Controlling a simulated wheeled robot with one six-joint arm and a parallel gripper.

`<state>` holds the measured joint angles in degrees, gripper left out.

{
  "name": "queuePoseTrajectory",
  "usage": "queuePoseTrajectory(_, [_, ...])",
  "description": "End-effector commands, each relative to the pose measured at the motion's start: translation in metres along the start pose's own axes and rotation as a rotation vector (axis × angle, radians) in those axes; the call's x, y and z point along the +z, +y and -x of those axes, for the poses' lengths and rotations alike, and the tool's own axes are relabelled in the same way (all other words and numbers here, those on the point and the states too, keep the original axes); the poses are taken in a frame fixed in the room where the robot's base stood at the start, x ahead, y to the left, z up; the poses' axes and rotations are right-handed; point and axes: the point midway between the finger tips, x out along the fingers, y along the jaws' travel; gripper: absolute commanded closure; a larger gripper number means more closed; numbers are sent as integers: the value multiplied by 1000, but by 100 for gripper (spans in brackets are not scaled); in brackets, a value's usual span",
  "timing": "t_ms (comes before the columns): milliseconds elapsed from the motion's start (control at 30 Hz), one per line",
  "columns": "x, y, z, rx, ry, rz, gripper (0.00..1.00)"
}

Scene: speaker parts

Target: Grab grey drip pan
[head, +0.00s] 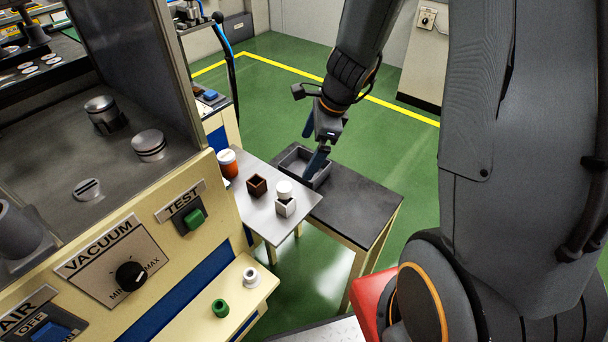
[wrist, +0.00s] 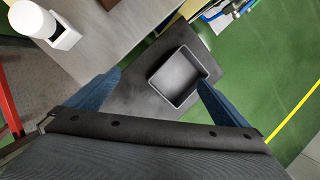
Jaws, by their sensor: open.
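The grey drip pan (head: 291,161) is a shallow open tray on the dark-topped table in the head view. In the wrist view the drip pan (wrist: 179,78) looks empty and lies between the finger tips, nearer the right one. My gripper (head: 314,147) is over the pan in the head view, with one blue finger overlapping its right side. In the wrist view my gripper (wrist: 160,85) has its two blue fingers wide apart with nothing between them at their level. I cannot tell how far the fingertips are above the pan.
The dark table (head: 353,208) has bare room on its right. A light metal table (head: 264,217) beside it holds a brown box (head: 257,186), a white box (head: 285,206) with a round white piece on it, and an orange-and-white container (head: 228,163). A control machine (head: 130,270) stands at the left.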

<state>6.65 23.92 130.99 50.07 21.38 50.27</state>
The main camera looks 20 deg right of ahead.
Motion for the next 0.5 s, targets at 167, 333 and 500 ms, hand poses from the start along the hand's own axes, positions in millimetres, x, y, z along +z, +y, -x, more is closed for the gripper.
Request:
queuePoseTrajectory(167, [-23, -38, -43, -58, -23, -457, 0])
queuePoseTrajectory(333, [-33, -52, -60, -83, -33, -643, 0])
queuePoseTrajectory(500, [-34, -54, -77, -85, -34, -660, 0])
